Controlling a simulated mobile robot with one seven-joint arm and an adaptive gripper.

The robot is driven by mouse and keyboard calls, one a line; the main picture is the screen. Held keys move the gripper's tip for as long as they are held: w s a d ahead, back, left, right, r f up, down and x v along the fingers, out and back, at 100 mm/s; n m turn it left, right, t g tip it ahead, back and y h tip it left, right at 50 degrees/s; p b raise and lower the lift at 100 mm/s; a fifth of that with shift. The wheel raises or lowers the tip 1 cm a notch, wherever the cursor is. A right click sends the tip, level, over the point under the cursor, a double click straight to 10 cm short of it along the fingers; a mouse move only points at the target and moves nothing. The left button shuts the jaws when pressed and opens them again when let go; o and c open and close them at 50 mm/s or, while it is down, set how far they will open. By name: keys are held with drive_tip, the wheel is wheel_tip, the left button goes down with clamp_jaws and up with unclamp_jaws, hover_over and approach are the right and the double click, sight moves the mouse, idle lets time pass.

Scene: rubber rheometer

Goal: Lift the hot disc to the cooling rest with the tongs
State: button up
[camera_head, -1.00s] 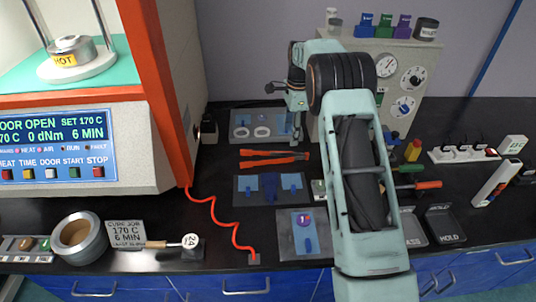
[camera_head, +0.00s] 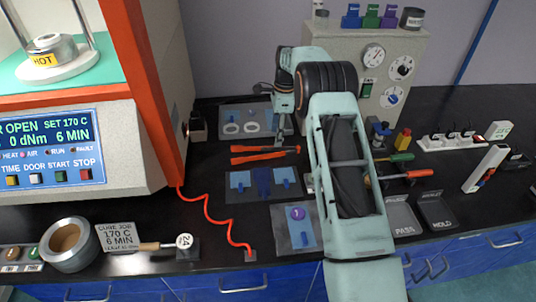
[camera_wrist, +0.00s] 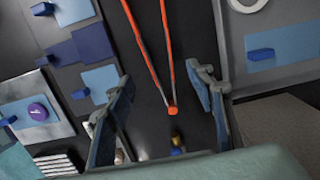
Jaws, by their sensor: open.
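Orange-red tongs (camera_head: 264,154) lie flat on the black bench, and their two long arms also show in the wrist view (camera_wrist: 146,45). My gripper (camera_head: 281,132) is above the bench just behind the tongs' right end. In the wrist view my gripper (camera_wrist: 165,108) is open and empty, with the joined end of the tongs between its fingers, apparently below them. A metal piece with a yellow HOT label (camera_head: 47,52) sits on a white round plate inside the open machine at left. I cannot tell which item is the cooling rest.
A grey tray (camera_head: 226,113) with white rings lies behind the tongs. A mat with blue blocks (camera_head: 238,194) lies in front. A grey gauge cabinet (camera_head: 342,85) stands behind my arm. A red coiled cord (camera_head: 207,209) crosses the bench at left.

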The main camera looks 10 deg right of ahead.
sight(274, 148)
drive_tip(key=f+b, duration=0.1)
drive_tip(key=f, duration=0.1)
drive_tip(key=f+b, duration=0.1)
drive_tip(key=f, duration=0.2)
drive_tip(key=f+b, duration=0.1)
drive_tip(key=f, duration=0.1)
drive_tip(key=shift+a+f+b, duration=0.3)
drive_tip(key=shift+a, duration=0.1)
drive_tip(key=shift+c, duration=0.4)
drive_tip(key=c, duration=0.6)
drive_tip(key=shift+r, duration=0.15)
drive_tip(key=shift+c, duration=0.2)
wheel_tip(274, 148, up, 12)
drive_tip(key=p, duration=0.7)
